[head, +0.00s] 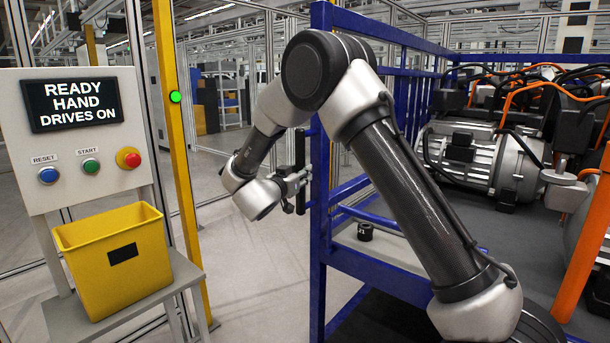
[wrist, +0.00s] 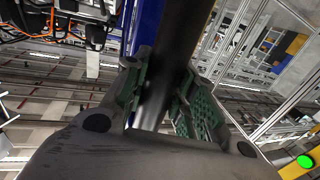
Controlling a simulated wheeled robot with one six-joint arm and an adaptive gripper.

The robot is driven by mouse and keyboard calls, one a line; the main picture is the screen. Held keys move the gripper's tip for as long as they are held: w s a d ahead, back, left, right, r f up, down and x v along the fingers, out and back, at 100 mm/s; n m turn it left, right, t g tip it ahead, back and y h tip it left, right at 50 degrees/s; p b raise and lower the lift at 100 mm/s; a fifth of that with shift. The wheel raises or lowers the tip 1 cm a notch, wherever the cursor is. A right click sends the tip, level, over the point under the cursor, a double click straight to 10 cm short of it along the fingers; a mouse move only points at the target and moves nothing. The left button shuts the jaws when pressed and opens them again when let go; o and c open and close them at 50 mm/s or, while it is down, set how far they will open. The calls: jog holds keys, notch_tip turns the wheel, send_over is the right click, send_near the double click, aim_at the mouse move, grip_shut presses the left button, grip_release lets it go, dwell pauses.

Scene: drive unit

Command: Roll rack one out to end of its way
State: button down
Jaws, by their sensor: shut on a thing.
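A blue-framed rack (head: 319,215) fills the right half of the head view and bears silver drive units (head: 475,155) with orange and black cables. No rack number is readable, so I cannot tell from a label that it is rack one. A black upright handle bar (head: 300,147) is on its near left post. My gripper (head: 298,182) is shut around this bar from the left. In the wrist view the dark bar (wrist: 160,85) runs between my green-padded fingers, with the blue post beside it. The far side of the grip is hidden.
A panel (head: 75,95) reads "READY HAND DRIVES ON". A yellow bin (head: 110,260) stands on a small grey table below it. A yellow post (head: 172,120) bears a lit green lamp (head: 175,97). Clear floor (head: 240,275) lies between table and rack.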

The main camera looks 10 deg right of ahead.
jog(key=shift+w+a+r+y, duration=0.1)
jog(key=shift+w+a+y, duration=0.2)
jog(key=shift+w+a, duration=0.45)
jog(key=c, duration=1.5)
grip_release()
jog(key=shift+s, duration=0.1)
jog(key=o, duration=0.4)
jog(key=shift+a, duration=0.25)
jog(key=shift+c, duration=0.2)
jog(key=shift+d, duration=0.1)
jog(key=v, duration=1.2)
jog(key=shift+f, duration=0.25)
